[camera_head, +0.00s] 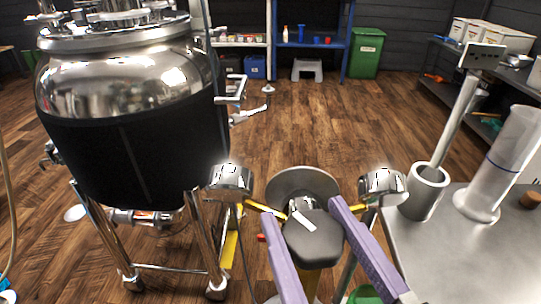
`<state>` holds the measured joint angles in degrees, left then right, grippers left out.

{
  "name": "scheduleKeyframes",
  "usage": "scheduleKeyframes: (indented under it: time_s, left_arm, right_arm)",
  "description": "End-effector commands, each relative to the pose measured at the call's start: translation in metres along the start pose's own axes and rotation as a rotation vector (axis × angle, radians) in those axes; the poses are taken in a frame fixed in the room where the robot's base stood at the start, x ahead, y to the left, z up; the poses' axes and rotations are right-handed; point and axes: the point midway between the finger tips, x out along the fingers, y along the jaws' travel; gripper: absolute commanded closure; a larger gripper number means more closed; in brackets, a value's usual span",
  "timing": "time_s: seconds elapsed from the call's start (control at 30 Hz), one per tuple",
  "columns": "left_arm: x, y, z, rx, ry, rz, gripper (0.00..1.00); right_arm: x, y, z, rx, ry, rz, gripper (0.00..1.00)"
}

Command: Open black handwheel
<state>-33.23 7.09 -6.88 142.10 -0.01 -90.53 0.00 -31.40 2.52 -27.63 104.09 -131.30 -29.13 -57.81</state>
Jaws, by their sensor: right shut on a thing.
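The black handwheel (313,245) is a dark, lobed knob with a white mark on its upper face, at the lower middle of the head view. My right gripper (303,208) reaches up from the bottom edge with two long lavender fingers. One finger lies along each side of the handwheel and the gripper is shut on it. The fingertips extend past the wheel's far edge. The wheel's underside and the exact contact places are hidden. My left gripper is not in view.
Shiny metal fittings (230,180) with yellow handles flank the wheel, and a round metal disc (303,183) is behind it. A large steel and black tank (130,150) stands left. A metal table (465,270) with a tall clear cylinder (510,150) is right. Open wooden floor lies beyond.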

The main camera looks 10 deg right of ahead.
Motion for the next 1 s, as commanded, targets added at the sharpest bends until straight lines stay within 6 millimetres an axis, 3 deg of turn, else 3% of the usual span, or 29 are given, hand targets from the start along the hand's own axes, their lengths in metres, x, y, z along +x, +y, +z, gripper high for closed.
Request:
scheduleKeyframes:
  time_s: [0.4, 0.87, 0.9, 1.0]
  left_arm:
    - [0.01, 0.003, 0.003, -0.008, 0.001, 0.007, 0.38]
    - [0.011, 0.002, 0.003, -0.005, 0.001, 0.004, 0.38]
    - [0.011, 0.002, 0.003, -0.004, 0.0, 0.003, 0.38]
    - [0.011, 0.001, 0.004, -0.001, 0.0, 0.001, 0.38]
  right_arm:
    - [0.0, 0.0, -0.002, -0.005, -0.001, 0.308, 0.89]
    - [0.0, 0.0, -0.001, 0.001, 0.004, 0.349, 0.89]
    - [0.0, 0.0, -0.001, 0.001, 0.004, 0.349, 0.29]
    - [0.0, 0.0, 0.0, 0.001, 0.004, 0.349, 0.18]
